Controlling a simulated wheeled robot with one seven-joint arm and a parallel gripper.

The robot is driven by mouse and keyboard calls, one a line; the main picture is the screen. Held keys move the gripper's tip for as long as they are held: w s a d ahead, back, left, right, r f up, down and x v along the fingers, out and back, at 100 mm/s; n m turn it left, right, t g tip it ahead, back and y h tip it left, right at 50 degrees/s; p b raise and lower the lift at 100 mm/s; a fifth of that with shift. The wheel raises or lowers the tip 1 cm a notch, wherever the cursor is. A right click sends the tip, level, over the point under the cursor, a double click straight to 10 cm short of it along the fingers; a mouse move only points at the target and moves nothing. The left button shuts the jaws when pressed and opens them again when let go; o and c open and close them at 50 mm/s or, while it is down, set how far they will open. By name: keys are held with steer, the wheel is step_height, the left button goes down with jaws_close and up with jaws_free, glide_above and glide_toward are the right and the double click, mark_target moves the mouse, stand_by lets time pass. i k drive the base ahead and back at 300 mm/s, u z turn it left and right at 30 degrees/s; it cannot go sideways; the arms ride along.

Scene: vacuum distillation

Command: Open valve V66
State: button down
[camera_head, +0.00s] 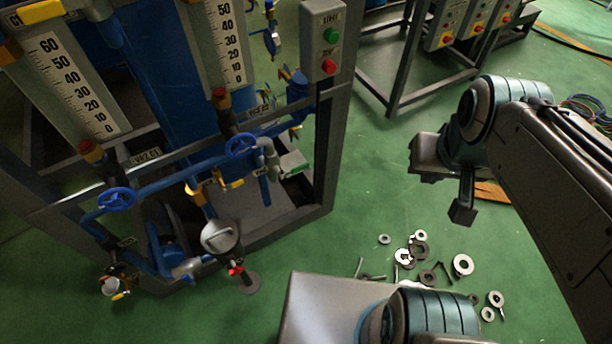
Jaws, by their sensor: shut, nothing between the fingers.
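The rig has several valves on its blue pipes, and I cannot read which one is V66. A yellow lever (232,184) sits below the second handwheel. A small valve with a yellow lever (120,296) is low at the left. The small label tags are mostly too small to read. My gripper (462,211) is shut and empty, pointing down over the green floor, well right of the rig and apart from it.
The rig's grey frame (334,150) carries a box with green and red buttons (322,42). Washers and bolts (418,250) lie on the floor below my gripper. More button boxes (447,25) stand at the back. Open floor (375,190) separates my gripper from the rig.

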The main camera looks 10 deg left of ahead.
mark_target(306, 166)
steer(key=k, duration=0.45)
steer(key=u, duration=0.65)
steer(key=i, duration=0.5)
steer(key=u, duration=0.05)
